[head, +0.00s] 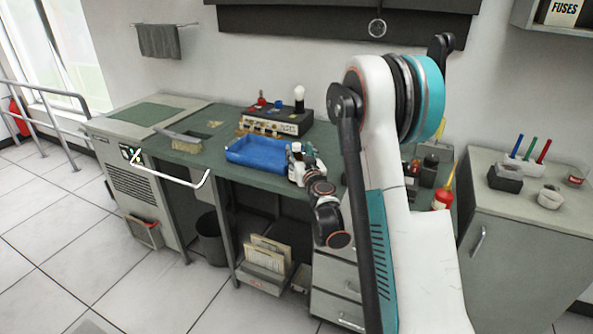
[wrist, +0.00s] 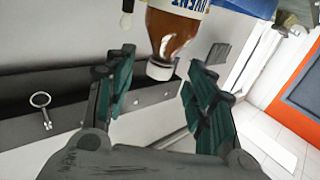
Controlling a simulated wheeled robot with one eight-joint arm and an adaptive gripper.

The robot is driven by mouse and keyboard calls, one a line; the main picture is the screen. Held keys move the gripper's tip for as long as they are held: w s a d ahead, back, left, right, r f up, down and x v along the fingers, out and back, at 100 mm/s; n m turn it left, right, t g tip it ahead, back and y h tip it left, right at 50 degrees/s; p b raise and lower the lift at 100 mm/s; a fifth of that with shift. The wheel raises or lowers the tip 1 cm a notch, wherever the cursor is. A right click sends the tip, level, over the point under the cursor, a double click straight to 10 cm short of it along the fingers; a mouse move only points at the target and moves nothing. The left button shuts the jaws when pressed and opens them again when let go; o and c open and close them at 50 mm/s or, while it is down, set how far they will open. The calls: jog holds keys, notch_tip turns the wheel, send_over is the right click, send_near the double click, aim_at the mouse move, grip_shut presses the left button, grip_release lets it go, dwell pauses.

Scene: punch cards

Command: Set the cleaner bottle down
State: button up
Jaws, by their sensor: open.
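The cleaner bottle (wrist: 178,38) is amber with a white cap and a white label with dark lettering. The wrist view is upside down, so the cap at the bottom means the bottle is upright. Its capped end lies between the two spread fingers of my gripper (wrist: 160,65), with a gap visible on both sides. In the head view the bottle (head: 295,172) stands at the front of the green workbench, just right of the blue tray (head: 250,152). My gripper (head: 309,160) is beside it and partly hides it. The bottle's base is hidden.
A black switch box (head: 275,121) sits behind the tray, and a brush (head: 180,139) lies to the left.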

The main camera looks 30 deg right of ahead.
jog(key=shift+x, duration=1.35)
grip_shut()
jog(key=shift+s+r, duration=0.1)
